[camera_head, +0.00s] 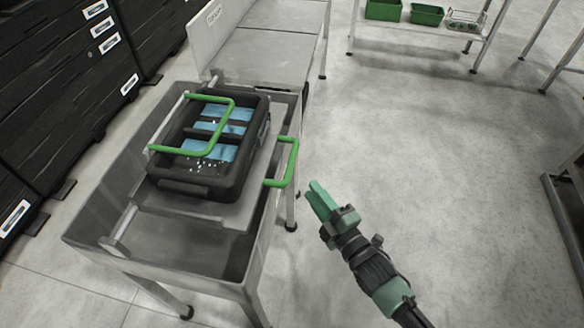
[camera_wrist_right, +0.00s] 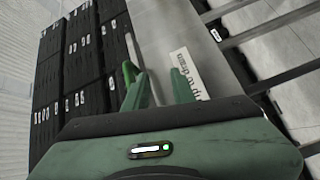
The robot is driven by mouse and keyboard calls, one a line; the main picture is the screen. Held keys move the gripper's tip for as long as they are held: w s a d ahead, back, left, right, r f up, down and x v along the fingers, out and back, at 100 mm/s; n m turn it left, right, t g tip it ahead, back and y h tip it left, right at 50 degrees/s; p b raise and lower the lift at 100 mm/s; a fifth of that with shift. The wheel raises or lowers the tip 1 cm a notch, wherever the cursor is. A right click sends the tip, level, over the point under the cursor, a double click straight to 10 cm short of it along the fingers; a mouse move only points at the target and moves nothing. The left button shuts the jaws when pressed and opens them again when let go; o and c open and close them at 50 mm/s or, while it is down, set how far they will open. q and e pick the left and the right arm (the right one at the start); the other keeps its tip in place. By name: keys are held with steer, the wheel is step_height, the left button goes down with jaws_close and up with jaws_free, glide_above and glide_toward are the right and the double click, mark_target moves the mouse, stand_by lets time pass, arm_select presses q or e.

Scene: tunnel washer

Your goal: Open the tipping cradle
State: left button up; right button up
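The tipping cradle (camera_head: 152,206) is a grey metal plate frame set in a steel trough. A black crate (camera_head: 185,188) with blue contents and small white bits sits on it. A green U-shaped bar (camera_head: 233,125) lies over the crate. A green handle (camera_head: 294,158) sticks out on the cradle's right side. My right gripper (camera_head: 316,190) is just right of and below this handle in the picture, apart from it. In the right wrist view its fingers (camera_wrist_right: 159,82) stand apart with nothing between them. My left gripper is out of view.
The steel trough (camera_head: 95,240) stands on legs, joined at the back to a grey bench (camera_head: 268,55). Stacked black crates (camera_head: 70,80) line the left. A rack with green bins (camera_head: 427,14) is at the back.

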steer(key=n+t+y, duration=0.1)
steer(key=n+y, duration=0.1)
glide_toward(292, 158)
steer(key=x, duration=0.7)
steer(key=p+x, duration=0.1)
steer(key=x, duration=0.1)
steer(key=shift+w+f, duration=0.1)
steer(key=shift+f, duration=0.25)
steer(key=shift+w+a+h, duration=0.25)
steer(key=shift+w+h, duration=0.05)
steer(key=shift+w, duration=0.05)
jaws_close()
